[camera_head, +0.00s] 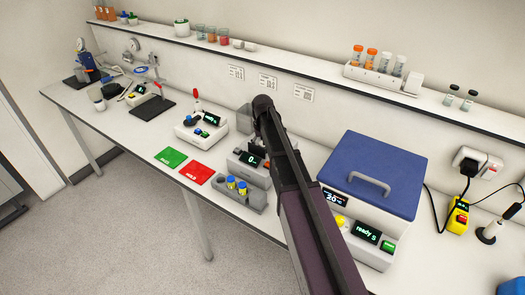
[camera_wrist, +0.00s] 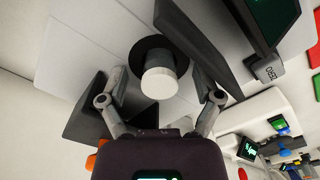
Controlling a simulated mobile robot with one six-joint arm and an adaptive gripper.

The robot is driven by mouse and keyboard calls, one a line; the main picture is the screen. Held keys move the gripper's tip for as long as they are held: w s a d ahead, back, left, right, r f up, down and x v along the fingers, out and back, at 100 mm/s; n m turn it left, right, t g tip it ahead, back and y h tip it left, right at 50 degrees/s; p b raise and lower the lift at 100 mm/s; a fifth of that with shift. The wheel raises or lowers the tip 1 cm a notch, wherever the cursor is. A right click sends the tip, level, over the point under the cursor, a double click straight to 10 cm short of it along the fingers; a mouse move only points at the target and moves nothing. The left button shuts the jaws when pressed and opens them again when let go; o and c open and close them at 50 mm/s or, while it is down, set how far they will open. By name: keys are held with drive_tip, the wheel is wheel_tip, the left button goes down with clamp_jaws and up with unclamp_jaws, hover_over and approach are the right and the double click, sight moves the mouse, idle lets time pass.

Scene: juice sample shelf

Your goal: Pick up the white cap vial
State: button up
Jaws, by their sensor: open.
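The white cap vial (camera_wrist: 160,82) shows in the wrist view, cap toward the camera, with a grey body. It appears to stand on the dark round pan (camera_wrist: 142,52) of a balance, beside a button marked ZERO. My gripper (camera_wrist: 158,78) is open, with one finger on each side of the vial; I cannot tell whether either touches it. In the head view my arm hides the vial and most of the gripper. The balance (camera_head: 246,168), with a lit display, shows partly behind the arm.
A blue-lidded box (camera_head: 372,172) is right of my arm. Red (camera_head: 196,173) and green (camera_head: 171,158) mats lie left. A wall shelf (camera_head: 300,69) holding samples runs behind.

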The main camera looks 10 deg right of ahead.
clamp_jaws()
idle(0.3)
drive_tip(key=shift+r, duration=0.15)
wheel_tip(320, 180, up, 10)
drive_tip(key=p, duration=1)
drive_tip(key=shift+f, duration=0.2)
idle(0.7)
